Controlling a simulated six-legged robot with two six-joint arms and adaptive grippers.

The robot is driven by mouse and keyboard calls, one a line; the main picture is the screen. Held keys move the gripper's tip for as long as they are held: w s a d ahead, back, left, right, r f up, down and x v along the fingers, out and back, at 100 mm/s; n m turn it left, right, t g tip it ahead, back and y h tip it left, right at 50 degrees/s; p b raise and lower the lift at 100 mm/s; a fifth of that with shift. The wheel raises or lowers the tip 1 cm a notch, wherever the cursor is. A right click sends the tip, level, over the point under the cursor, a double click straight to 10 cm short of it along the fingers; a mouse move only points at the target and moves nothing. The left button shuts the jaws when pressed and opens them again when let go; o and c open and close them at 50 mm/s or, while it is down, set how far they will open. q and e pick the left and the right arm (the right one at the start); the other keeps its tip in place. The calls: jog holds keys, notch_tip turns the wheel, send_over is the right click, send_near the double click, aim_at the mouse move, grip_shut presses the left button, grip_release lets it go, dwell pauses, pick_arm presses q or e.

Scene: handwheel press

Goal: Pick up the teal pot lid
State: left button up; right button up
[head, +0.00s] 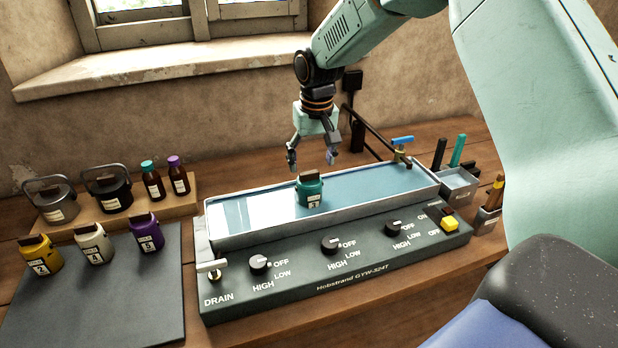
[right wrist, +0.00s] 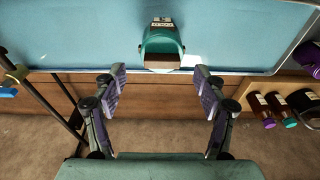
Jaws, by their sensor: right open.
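A teal pot (head: 310,193) with a numbered label stands in the shallow blue bath of the grey unit. Its teal lid has a brown top grip (head: 308,176). In the right wrist view the pot (right wrist: 162,43) is at top centre, its brown grip (right wrist: 162,62) towards the fingers. My right gripper (head: 312,160) is open and empty above and slightly behind the pot, fingers pointing down. The right wrist view shows its two fingers (right wrist: 160,80) spread apart, with the pot beyond them and not touched. My left gripper is not in view.
The bath's rim (head: 225,240) surrounds the pot, and a blue-handled tap (head: 402,141) rises at its back right. Yellow (head: 41,258), white (head: 94,245) and purple (head: 146,233) pots stand on a dark mat (head: 100,305) at left. Pen holders (head: 459,186) stand at right.

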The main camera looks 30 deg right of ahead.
aim_at(310, 172)
jog(key=f, duration=0.1)
jog(key=w+f, duration=0.1)
jog(key=f, duration=0.1)
jog(key=shift+a+f, duration=0.1)
jog(key=shift+f, duration=0.05)
jog(key=shift+d+f, duration=0.2)
jog(key=shift+d, duration=0.05)
jog(key=shift+s+a+r, duration=0.1)
jog(key=shift+s+r, duration=0.05)
jog(key=shift+r, duration=0.05)
jog(key=shift+c, duration=0.7)
jog(key=shift+a+r, duration=0.1)
jog(key=shift+a, duration=0.1)
jog(key=c, duration=0.3)
jog(key=shift+d+f, duration=0.2)
jog(key=c, duration=0.5)
jog(key=shift+c, duration=1)
jog(key=shift+a+r, duration=0.1)
jog(key=shift+r, duration=0.15)
notch_tip(310, 172, up, 10)
jog(key=shift+w+f, duration=0.2)
